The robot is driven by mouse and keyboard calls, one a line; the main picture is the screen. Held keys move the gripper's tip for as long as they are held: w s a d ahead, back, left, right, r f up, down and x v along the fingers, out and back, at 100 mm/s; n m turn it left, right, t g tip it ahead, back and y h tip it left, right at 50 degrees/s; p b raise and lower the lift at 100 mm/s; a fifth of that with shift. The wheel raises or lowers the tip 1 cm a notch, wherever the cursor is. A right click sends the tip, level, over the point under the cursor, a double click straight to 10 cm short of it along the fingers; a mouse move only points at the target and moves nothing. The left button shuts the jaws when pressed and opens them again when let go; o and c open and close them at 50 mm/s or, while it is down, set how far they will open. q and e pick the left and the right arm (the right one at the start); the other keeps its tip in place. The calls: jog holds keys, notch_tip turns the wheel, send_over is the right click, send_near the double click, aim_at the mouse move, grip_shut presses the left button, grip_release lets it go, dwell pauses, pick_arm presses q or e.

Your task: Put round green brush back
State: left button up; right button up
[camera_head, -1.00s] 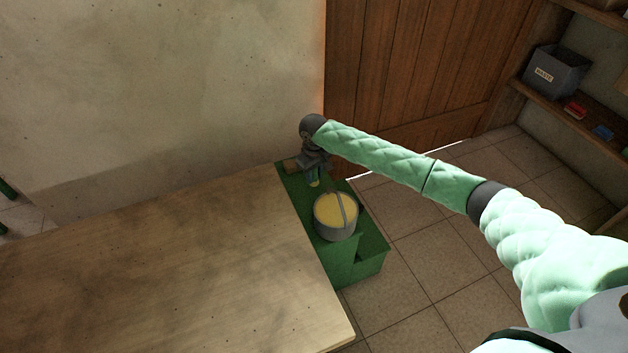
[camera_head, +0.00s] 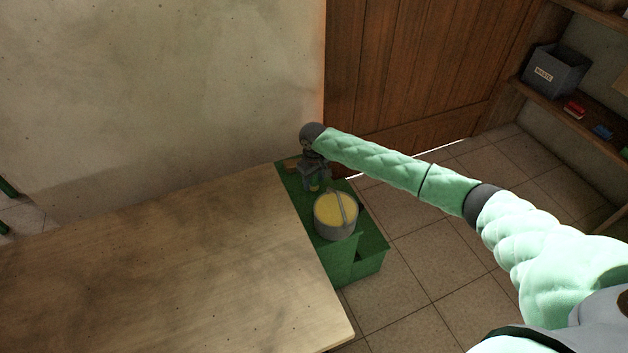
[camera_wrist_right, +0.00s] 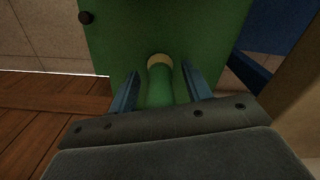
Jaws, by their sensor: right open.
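A round green brush (camera_wrist_right: 161,88) with a tan end shows in the right wrist view, between the two blue fingers of my right gripper (camera_wrist_right: 160,92). Gaps show on both sides of it, so the fingers are open around it and not pressed on it. In the head view my right gripper (camera_head: 314,178) points down at the far end of the green stand (camera_head: 343,258), behind a metal bucket (camera_head: 334,229). There the brush is small and mostly hidden by the gripper. I cannot tell exactly how it rests on the stand. My left gripper is not in view.
The bucket with yellow contents and a raised handle stands close in front of the gripper. A bare wooden table (camera_head: 170,270) lies left of the stand. A wall and a wooden door (camera_head: 420,70) are behind. A waste bin (camera_head: 556,74) sits on the right shelf.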

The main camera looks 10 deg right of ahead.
jog(key=shift+f+b, duration=0.35)
jog(key=shift+b, duration=0.05)
notch_tip(320, 180, up, 8)
jog(key=shift+r+p, duration=0.1)
jog(key=shift+p, duration=0.2)
